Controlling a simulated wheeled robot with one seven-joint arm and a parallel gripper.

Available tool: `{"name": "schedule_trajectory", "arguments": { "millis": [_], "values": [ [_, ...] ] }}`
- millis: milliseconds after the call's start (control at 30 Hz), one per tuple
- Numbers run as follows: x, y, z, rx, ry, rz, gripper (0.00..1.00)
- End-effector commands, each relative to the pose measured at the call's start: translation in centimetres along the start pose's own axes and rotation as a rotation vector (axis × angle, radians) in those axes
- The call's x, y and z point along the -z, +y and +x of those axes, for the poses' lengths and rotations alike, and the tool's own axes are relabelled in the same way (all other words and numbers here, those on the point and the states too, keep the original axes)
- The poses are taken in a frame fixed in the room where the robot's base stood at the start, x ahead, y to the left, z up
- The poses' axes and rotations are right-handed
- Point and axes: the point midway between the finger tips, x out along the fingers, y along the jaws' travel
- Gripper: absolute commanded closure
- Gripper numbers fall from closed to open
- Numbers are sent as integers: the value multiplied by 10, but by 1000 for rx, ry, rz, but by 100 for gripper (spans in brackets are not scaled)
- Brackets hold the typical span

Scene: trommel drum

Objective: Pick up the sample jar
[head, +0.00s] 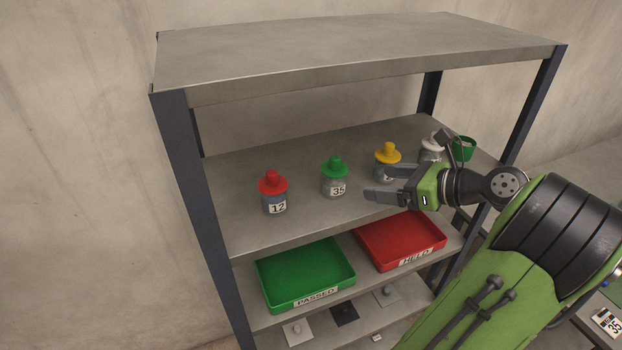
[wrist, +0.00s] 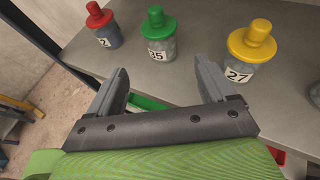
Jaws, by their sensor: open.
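Several sample jars stand upright in a row on the middle shelf. The red-lidded jar (head: 273,193), labelled 12, is at the left. The green-lidded jar (head: 334,178), labelled 35, is right of it, then the yellow-lidded jar (head: 388,158) and a white-lidded jar (head: 430,148), partly hidden by my arm. In the wrist view the green-lidded jar (wrist: 158,38) is ahead between my fingers, and the yellow-lidded jar (wrist: 247,48), labelled 27, is ahead of the right finger. My gripper (head: 376,183) is open and empty at the shelf's front, apart from the jars; it also shows in the wrist view (wrist: 165,85).
Below are a green tray (head: 348,286) marked PASSED and a red tray (head: 368,260) marked HELD, both empty. A green cup (head: 464,148) stands at the shelf's right end. The top board (head: 350,55) overhangs the jars. A card marked 35 (head: 607,322) lies at lower right.

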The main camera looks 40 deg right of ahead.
Motion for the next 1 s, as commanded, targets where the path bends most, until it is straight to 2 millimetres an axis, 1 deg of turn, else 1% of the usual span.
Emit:
{"name": "schedule_trajectory", "arguments": {
  "millis": [33, 100, 200, 300, 467, 600, 700, 800, 967, 1000],
  "values": [
    [6, 2, 16, -8, 2, -3, 17],
    [7, 2, 34, -8, 2, -3, 17],
    [7, 2, 60, -8, 2, -4, 17],
    [7, 2, 81, -7, 3, -5, 17],
    [7, 2, 100, -5, 4, -4, 17],
    [11, 4, 126, -6, 4, -4, 17],
    [11, 4, 141, -4, 4, -5, 17],
    [10, 4, 148, -3, 5, -4, 17],
    [9, 3, 147, -2, 5, -4, 17],
    [9, 3, 147, -2, 5, -4, 21]
  ]
}}
